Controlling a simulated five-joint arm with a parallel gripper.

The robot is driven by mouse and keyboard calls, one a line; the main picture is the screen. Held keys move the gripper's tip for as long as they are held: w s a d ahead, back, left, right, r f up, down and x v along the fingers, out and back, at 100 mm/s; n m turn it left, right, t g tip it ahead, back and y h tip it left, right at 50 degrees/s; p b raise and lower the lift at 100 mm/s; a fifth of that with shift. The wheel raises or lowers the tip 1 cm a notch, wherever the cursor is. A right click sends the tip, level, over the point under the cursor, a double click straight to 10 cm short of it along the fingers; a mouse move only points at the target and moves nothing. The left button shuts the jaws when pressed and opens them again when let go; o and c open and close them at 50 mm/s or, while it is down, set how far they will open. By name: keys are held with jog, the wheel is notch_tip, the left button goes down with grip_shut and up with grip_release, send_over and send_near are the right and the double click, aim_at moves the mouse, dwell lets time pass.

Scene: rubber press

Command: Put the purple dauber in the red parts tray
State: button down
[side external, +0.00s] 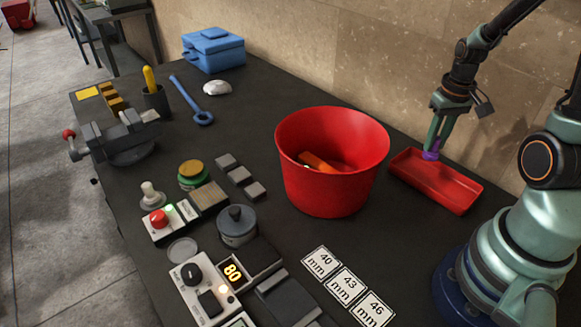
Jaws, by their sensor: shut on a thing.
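The purple dauber (431,153) is at the tips of my gripper (432,146). My gripper points down and is shut on the dauber, with its fingers covering the upper part. The red parts tray (456,194) is a shallow rectangular tray at the right, near the wall. In the picture the dauber overlaps the tray's back left part. I cannot tell whether the dauber touches the tray floor or hangs a little above it. The visible tray floor looks empty.
A large red bucket (325,187) with an orange item (316,161) inside stands just left of the tray. White mm cards (346,285) lie in front. A grey lidded pot (237,222) and control boxes (200,292) stand front left. A blue toolbox (213,50) is at the back.

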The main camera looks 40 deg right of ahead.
aim_at(432, 152)
jog(key=shift+f, duration=3)
jog(key=c, duration=0.7)
grip_release()
jog(key=shift+f, duration=0.1)
